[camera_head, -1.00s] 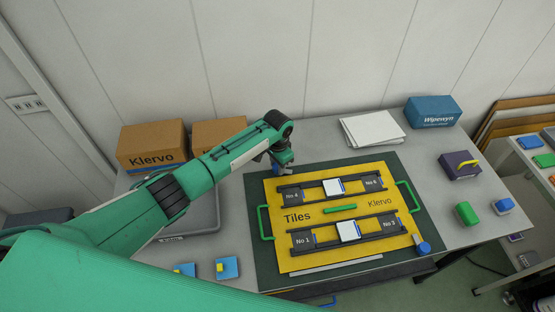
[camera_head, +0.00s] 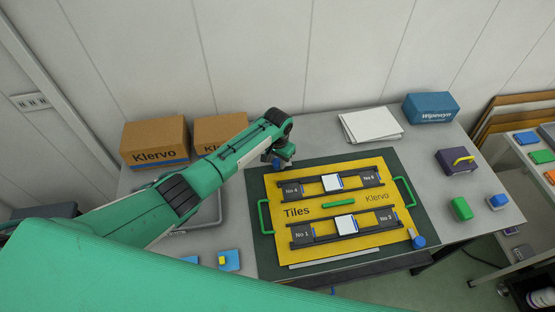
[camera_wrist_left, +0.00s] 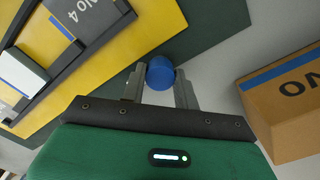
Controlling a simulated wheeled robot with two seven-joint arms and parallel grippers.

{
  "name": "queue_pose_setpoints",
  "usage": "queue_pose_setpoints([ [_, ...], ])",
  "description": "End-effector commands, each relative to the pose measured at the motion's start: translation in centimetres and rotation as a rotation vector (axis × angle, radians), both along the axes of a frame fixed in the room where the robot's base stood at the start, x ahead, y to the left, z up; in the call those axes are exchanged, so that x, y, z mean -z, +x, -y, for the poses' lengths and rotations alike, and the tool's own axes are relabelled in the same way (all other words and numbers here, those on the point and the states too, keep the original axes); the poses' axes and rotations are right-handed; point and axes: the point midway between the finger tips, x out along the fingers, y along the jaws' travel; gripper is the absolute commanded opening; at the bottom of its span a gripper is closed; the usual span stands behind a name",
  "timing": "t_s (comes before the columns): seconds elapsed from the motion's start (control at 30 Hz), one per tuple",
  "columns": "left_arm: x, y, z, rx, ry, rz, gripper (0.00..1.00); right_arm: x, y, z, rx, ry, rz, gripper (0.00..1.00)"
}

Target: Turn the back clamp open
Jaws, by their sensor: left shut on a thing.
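The back clamp, with a round blue knob (camera_wrist_left: 160,73), is at the back left corner of the yellow Tiles board (camera_head: 380,236). My left gripper (camera_wrist_left: 160,88) is shut on this knob, one finger on each side; in the head view the gripper (camera_head: 279,162) points down at that corner and hides most of the clamp. How far the clamp is turned cannot be told. The front clamp (camera_head: 418,241), also with a blue knob, is at the board's front right corner. My right gripper is not in view.
The board has green side handles and dark rails with white and dark tiles, and lies on a dark green mat (camera_head: 420,205). Klervo boxes (camera_head: 153,142) stand close behind my left arm. White sheets (camera_head: 371,125) and a Wipewyn box (camera_head: 431,110) are at the back right.

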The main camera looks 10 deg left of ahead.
Motion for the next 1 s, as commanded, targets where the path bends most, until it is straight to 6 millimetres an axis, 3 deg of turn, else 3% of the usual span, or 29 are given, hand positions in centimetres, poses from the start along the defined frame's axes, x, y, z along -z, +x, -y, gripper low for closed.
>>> queue_pose_setpoints([
  [0.1, -0.2, 0.2, 0.0, -0.001, -0.001, 0.004, 0.08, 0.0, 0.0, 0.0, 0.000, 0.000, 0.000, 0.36],
  [0.13, -0.2, 0.2, 0.0, -0.001, -0.001, 0.004, 0.32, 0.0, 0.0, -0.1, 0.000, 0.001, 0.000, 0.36],
  [0.23, -0.2, 0.1, 0.0, 0.000, 0.000, 0.003, 0.52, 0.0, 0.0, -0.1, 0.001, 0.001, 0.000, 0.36],
  [0.67, -0.8, 0.1, 0.0, 0.001, -0.001, 0.002, 0.52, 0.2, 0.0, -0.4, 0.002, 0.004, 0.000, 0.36],
  [0.87, -3.8, 0.2, 0.0, 0.001, -0.003, 0.007, 0.52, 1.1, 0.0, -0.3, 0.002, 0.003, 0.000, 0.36],
  [1.0, -7.0, 0.2, 0.0, 0.003, -0.002, 0.007, 0.52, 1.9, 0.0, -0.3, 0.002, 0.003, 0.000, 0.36],
])
